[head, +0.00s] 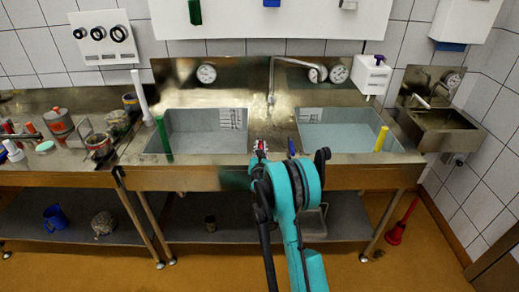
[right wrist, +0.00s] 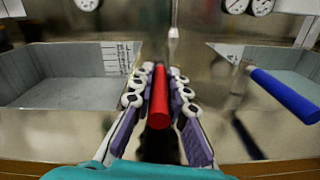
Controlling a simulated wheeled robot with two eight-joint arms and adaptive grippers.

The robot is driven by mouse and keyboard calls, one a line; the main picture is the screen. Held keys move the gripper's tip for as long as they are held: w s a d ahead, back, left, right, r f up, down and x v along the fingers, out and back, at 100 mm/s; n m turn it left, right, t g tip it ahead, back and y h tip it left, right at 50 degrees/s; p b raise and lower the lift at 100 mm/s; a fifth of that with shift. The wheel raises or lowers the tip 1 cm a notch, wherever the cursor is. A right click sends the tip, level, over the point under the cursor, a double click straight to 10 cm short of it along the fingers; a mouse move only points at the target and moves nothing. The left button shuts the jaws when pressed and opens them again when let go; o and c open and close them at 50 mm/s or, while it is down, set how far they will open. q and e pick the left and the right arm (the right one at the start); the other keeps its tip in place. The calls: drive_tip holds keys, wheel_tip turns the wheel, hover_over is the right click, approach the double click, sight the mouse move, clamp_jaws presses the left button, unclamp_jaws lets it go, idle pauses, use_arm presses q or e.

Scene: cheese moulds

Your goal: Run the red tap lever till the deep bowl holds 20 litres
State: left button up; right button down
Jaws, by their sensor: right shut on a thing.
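The red tap lever (right wrist: 159,98) stands between the fingers of my right gripper (right wrist: 160,88) in the right wrist view. The gripper is shut on it. In the head view the right gripper (head: 262,152) is at the sink's front edge, between the bowls, partly hiding the lever. A blue lever (right wrist: 285,96) is to the right, apart from the fingers. The left bowl (head: 208,128) and right bowl (head: 340,136) each have a marked scale on the wall; I cannot read a level or tell surely which is deeper. The spout (head: 270,92) hangs over the divider. My left gripper is out of view.
Dial gauges (head: 207,73) are on the steel backsplash. A green stick (head: 163,137) and a yellow stick (head: 381,138) stand at the outer sides of the bowls. A cluttered counter (head: 30,105) is at the left, a small hand basin (head: 448,122) at the right.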

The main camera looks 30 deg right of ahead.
drive_tip(key=shift+d+y, duration=0.15)
drive_tip(key=shift+y, duration=0.15)
drive_tip(key=c, duration=1.5)
unclamp_jaws()
drive_tip(key=v, duration=0.7)
drive_tip(key=shift+s+f, duration=0.1)
drive_tip(key=shift+s, duration=0.2)
